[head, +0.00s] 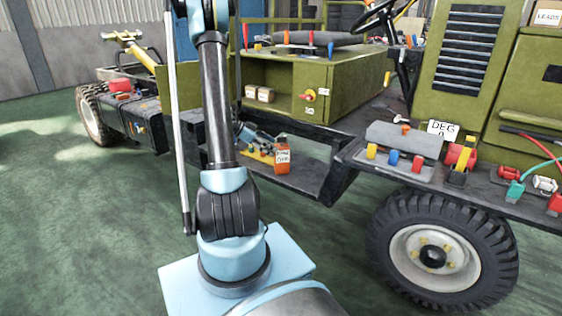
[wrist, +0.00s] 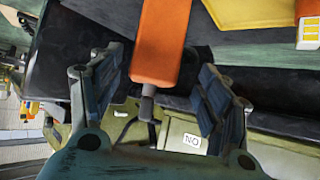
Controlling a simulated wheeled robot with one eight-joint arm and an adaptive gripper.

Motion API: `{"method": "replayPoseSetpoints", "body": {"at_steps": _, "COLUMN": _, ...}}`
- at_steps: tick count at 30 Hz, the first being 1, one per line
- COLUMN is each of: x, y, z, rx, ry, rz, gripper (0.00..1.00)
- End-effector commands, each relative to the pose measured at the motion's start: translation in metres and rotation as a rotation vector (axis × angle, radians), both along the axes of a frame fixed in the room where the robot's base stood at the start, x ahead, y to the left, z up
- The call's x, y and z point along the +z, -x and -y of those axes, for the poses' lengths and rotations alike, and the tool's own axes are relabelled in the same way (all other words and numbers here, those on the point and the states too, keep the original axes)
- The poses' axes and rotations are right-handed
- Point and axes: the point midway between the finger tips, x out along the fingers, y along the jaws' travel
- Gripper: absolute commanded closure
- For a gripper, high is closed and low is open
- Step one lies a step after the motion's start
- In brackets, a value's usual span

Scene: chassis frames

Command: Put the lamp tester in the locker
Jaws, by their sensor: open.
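My gripper (wrist: 162,70) is open in the wrist view, its two dark blue finger pads apart. An orange body with a grey neck (wrist: 165,35) shows between the fingers, with gaps on both sides. In the head view, my gripper (head: 258,139) is partly hidden behind my arm, over the low black step. An orange block with a white label (head: 282,157) stands on that step beside it and may be the lamp tester; the label is too small to read surely.
Screwdrivers (head: 287,37) stand along the olive box's top. A grey block (head: 403,139) and coloured tools lie on the black ledge at right, above a large wheel (head: 440,250). Green floor at left is clear.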

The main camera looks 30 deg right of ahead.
Motion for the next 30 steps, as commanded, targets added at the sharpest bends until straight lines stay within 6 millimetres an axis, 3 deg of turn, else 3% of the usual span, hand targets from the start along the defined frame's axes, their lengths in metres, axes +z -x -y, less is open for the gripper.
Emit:
{"method": "replayPoseSetpoints", "body": {"at_steps": 8, "x": -0.007, "y": 0.006, "z": 0.011, "rx": -0.001, "ry": 0.0, "rz": 0.0, "gripper": 0.3}}
{"method": "replayPoseSetpoints", "body": {"at_steps": 18, "x": -0.026, "y": 0.023, "z": 0.043, "rx": -0.002, "ry": 0.0, "rz": 0.0, "gripper": 0.3}}
{"method": "replayPoseSetpoints", "body": {"at_steps": 26, "x": -0.029, "y": 0.025, "z": 0.047, "rx": 0.001, "ry": 0.0, "rz": 0.0, "gripper": 0.3}}
{"method": "replayPoseSetpoints", "body": {"at_steps": 27, "x": -0.029, "y": 0.025, "z": 0.047, "rx": 0.001, "ry": 0.0, "rz": 0.0, "gripper": 0.32}}
{"method": "replayPoseSetpoints", "body": {"at_steps": 30, "x": -0.029, "y": 0.025, "z": 0.047, "rx": 0.0, "ry": 0.0, "rz": 0.0, "gripper": 0.55}}
